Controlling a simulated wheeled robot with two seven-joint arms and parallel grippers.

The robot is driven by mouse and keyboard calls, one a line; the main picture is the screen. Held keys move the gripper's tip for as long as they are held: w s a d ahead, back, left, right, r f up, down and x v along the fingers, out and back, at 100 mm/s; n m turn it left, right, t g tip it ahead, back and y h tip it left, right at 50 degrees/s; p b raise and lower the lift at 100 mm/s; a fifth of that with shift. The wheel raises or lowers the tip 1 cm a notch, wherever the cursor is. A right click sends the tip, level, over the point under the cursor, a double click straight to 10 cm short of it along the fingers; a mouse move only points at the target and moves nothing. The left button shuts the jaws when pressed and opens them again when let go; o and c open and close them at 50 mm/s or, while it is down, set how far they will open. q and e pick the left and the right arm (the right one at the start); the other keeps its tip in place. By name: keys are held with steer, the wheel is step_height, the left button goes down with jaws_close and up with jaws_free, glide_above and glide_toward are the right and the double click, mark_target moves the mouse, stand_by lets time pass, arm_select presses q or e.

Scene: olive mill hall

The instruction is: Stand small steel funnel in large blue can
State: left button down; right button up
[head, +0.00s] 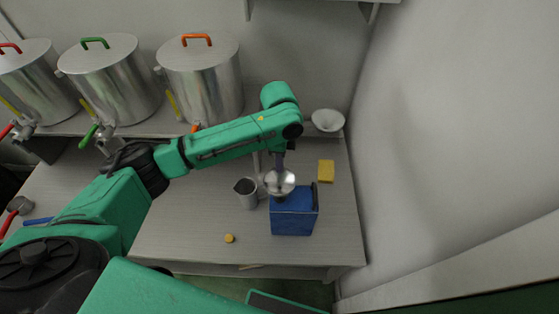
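The small steel funnel (282,182) is at the top of the large blue can (293,218), over its back left part. My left gripper (280,168) reaches down from above and appears shut on the funnel's rim. The funnel's lower end is hidden, so I cannot tell how far it sits in the can's opening. The blue can stands upright on the table, with a dark handle on its right side. My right gripper is not in view.
A steel jug (247,194) stands close left of the can. A yellow sponge (326,171) lies behind it to the right, and a yellow cap (229,239) in front left. A pale funnel-shaped bowl (328,121) and steel vats (203,80) stand at the back. The table's front right is clear.

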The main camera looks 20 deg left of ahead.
arm_select(q)
steer(key=shift+f+b, duration=0.45)
steer(key=shift+f, duration=0.95)
stand_by(0.5)
steer(key=c, duration=1)
jaws_free()
step_height(320, 180, up, 14)
steer(key=b, duration=0.1)
steer(key=shift+w+a+r, duration=0.15)
steer(key=shift+r, duration=0.1)
steer(key=shift+r, duration=0.1)
